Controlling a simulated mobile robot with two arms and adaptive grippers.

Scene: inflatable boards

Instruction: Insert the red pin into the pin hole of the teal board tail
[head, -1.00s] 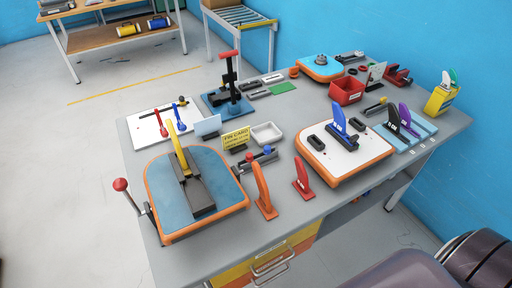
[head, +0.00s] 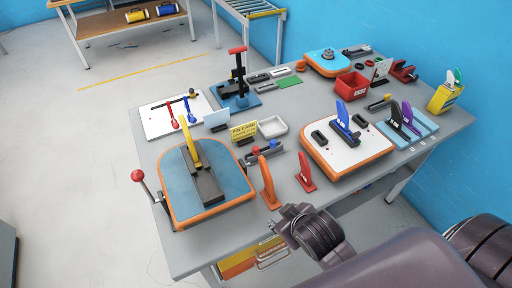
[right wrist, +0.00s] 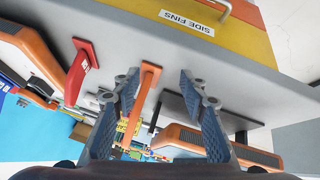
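The teal board tail (head: 228,172) lies at the table's front left, orange-rimmed, with a yellow fin (head: 190,140) upright in its dark fin box (head: 207,186). Its pin hole is too small to make out. A small red-headed piece (head: 273,144), which looks like the red pin, stands beside a blue one (head: 256,151) in a grey holder behind the orange fin (head: 267,183). My right gripper (head: 284,212) is at the table's front edge, near the orange fin. In the right wrist view its fingers (right wrist: 158,78) are spread, with the orange fin (right wrist: 138,100) showing between them, apparently ungripped. My left gripper is not in view.
A red fin (head: 305,172) stands right of the orange one. A white board (head: 375,150) with a blue fin lies further right. A yellow card (head: 243,130) and white tray (head: 275,126) stand behind the holder. A red-knobbed lever (head: 138,176) rises at the teal board's left.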

